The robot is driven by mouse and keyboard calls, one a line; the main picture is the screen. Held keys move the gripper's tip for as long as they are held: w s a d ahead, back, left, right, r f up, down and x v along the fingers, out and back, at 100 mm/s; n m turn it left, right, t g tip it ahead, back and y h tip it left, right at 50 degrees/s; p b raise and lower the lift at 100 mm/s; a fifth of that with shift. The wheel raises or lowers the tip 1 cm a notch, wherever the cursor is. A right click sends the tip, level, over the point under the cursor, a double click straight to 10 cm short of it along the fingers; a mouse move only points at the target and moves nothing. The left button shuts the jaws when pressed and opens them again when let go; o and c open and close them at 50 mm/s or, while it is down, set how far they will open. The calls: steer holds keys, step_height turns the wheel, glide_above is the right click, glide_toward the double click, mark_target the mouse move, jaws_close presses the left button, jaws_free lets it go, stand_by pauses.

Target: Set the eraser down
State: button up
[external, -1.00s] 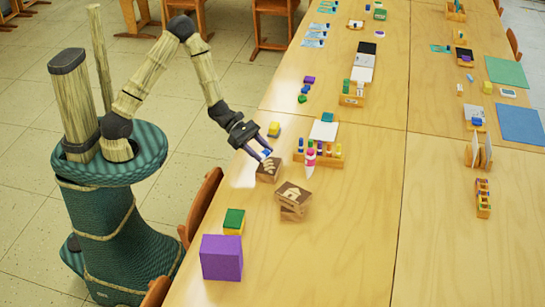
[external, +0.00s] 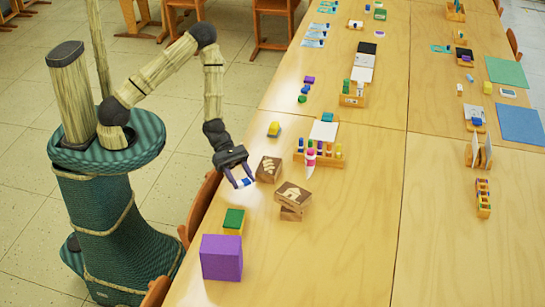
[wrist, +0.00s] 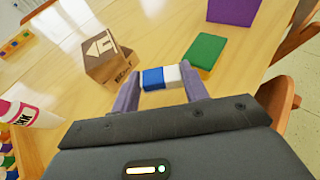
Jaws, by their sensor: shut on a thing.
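The eraser (wrist: 163,78) is a small blue and white block, held between the two purple fingers of my gripper (wrist: 163,90) in the wrist view. In the external view my gripper (external: 241,182) is low near the left edge of the table (external: 330,240), left of the wooden stamp blocks. The eraser (external: 243,182) shows only as a small patch between the fingers there. I cannot tell whether it touches the tabletop.
A wooden block with a wave-like mark (external: 268,169) stands just right of my gripper. Stacked house-marked blocks (external: 293,196) are farther right. A green and yellow block (external: 234,221) and a purple cube (external: 221,257) are nearer the front. Bare tabletop lies between them.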

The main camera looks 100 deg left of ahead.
mark_target(242, 200)
steer(key=shift+f, duration=1.75)
steer(key=shift+f, duration=2.05)
steer(key=shift+f+b, duration=0.2)
steer(key=shift+b, duration=0.1)
steer(key=o, duration=1)
steer(key=shift+c, duration=0.2)
steer(key=shift+r, duration=0.15)
steer(key=shift+a+r, duration=0.1)
steer(key=v, duration=1.2)
